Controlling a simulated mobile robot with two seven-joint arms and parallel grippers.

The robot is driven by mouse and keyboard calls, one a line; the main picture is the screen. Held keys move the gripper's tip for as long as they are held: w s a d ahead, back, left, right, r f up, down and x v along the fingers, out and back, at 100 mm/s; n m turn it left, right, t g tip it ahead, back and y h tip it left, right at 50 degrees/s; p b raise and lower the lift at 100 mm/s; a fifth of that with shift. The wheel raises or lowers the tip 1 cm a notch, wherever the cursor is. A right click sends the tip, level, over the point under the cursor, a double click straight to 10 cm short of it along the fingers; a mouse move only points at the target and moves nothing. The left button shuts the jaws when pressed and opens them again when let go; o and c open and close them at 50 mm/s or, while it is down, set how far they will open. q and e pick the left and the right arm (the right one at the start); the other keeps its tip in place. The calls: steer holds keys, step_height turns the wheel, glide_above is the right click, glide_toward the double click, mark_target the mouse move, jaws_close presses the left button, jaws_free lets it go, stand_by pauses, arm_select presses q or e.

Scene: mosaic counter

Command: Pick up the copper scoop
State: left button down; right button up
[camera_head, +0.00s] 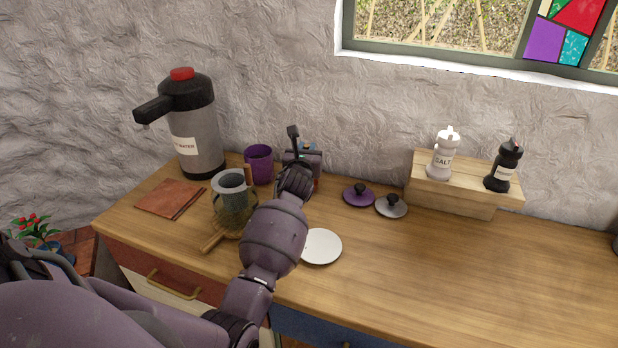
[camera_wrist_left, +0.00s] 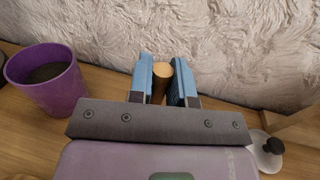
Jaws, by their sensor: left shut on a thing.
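My left gripper (camera_head: 307,150) is over the back of the counter, beside the purple cup (camera_head: 258,163). Its blue-padded fingers (camera_wrist_left: 162,80) are shut on an upright rod with a round, copper-brown end (camera_wrist_left: 162,72), seemingly the copper scoop's handle. The rest of the scoop is hidden behind my gripper, so I cannot tell whether it touches the counter. The purple cup also shows left of the fingers in the left wrist view (camera_wrist_left: 47,85). My right gripper is not in view.
A hot-water flask (camera_head: 195,125), leather mat (camera_head: 170,198) and glass pot with strainer (camera_head: 232,205) stand left. A white plate (camera_head: 322,246) lies in front; purple (camera_head: 358,195) and grey (camera_head: 391,206) lids lie right, near a wooden riser (camera_head: 455,198) with shakers. The right counter is clear.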

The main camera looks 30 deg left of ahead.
arm_select(q)
step_height(320, 180, up, 20)
steer(key=p, duration=0.3)
steer(key=shift+p, duration=0.35)
stand_by(0.4)
stand_by(0.8)
